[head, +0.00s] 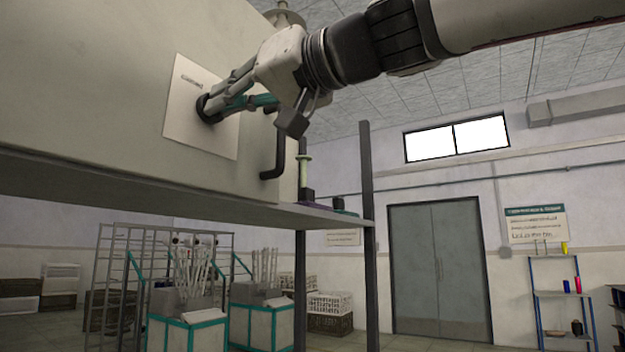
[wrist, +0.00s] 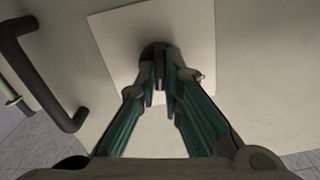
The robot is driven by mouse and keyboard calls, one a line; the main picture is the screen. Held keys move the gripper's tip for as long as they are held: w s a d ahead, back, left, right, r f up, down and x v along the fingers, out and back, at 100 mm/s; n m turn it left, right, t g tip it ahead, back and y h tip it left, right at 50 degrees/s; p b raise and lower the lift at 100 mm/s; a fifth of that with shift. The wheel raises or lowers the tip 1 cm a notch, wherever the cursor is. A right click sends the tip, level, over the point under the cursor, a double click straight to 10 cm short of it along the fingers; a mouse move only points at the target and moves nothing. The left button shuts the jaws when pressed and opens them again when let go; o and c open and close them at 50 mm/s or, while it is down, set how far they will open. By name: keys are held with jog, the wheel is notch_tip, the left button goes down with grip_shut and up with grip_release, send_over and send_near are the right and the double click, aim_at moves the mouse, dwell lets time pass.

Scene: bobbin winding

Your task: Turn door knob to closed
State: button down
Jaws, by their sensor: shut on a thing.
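The door knob (head: 203,108) is a dark round knob on a pale square plate (head: 186,136) on the front of a beige cabinet. A short printed label shows near the top of the plate, too small to read. My gripper (head: 212,108) reaches the knob from the right and is shut on it. In the wrist view the knob (wrist: 155,50) sits between my fingertips (wrist: 160,82), which hide much of it. I cannot tell which way the knob is turned.
A dark bar handle (head: 278,150) stands out from the cabinet right of the plate; it also shows in the wrist view (wrist: 42,80). The cabinet rests on a grey shelf (head: 150,190) with a dark post (head: 368,220). Teal-trimmed bins (head: 185,330) stand below.

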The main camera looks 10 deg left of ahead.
jog(key=n+b, duration=0.8)
jog(key=n, duration=0.3)
jog(key=shift+b, duration=0.4)
jog(key=shift+n, duration=0.4)
jog(key=c, duration=1.7)
grip_release()
jog(key=v, duration=1.2)
